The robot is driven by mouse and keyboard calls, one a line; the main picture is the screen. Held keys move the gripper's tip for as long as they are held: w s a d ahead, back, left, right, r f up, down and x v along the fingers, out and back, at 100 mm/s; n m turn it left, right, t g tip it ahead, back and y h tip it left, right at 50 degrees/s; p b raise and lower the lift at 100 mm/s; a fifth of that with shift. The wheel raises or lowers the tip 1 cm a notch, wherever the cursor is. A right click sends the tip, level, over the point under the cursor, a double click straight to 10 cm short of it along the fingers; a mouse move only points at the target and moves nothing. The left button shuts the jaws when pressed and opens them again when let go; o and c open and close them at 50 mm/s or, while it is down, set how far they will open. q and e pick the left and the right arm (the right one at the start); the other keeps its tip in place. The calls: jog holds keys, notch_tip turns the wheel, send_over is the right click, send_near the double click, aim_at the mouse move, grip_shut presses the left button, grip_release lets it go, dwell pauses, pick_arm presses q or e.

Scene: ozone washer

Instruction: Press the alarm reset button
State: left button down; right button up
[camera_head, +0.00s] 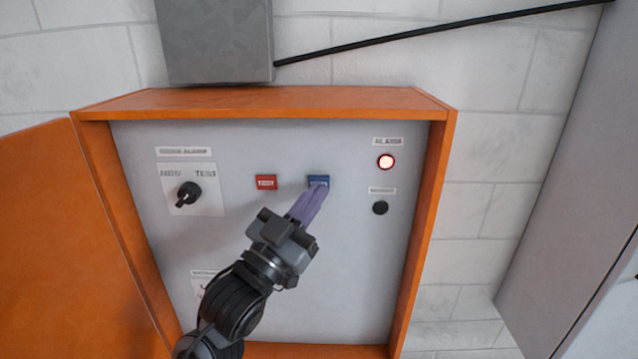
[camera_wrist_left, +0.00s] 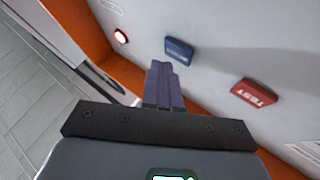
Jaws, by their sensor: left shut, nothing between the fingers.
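The blue button (camera_head: 318,180) is on the grey panel inside an orange cabinet. It also shows in the left wrist view (camera_wrist_left: 179,51); its lettering is too small to read. My left gripper (camera_head: 316,191) is shut and empty. Its purple fingertips overlap the blue button's lower edge in the head view. In the left wrist view, the fingertips (camera_wrist_left: 161,68) lie just short of the button, at its lower left. I cannot tell whether they touch it. A round alarm lamp (camera_head: 386,161) glows red-white at the panel's upper right. My right gripper is not in view.
A red TEST button (camera_head: 266,182) is left of the blue one. A black AUTO/TEST selector knob (camera_head: 188,193) is farther left, and a black round part (camera_head: 380,208) sits below the lamp. The orange cabinet frame (camera_head: 433,180) borders the panel; its door (camera_head: 60,240) stands open.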

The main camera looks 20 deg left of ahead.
pick_arm(q)
jog(key=shift+w+a, duration=0.1)
jog(key=shift+w, duration=0.25)
dwell(0.4)
jog(key=shift+w+a, duration=0.15)
jog(key=shift+w, duration=0.2)
jog(key=shift+s, duration=0.1)
dwell(0.5)
jog(key=shift+s+d+p, duration=0.3)
jog(key=shift+s, duration=0.35)
jog(key=shift+s, duration=0.1)
jog(key=shift+s+d, duration=0.3)
jog(key=shift+s, duration=0.45)
jog(key=shift+s+d, duration=0.25)
jog(key=shift+s, duration=0.55)
jog(key=shift+s+d, duration=0.3)
jog(key=shift+s, duration=0.45)
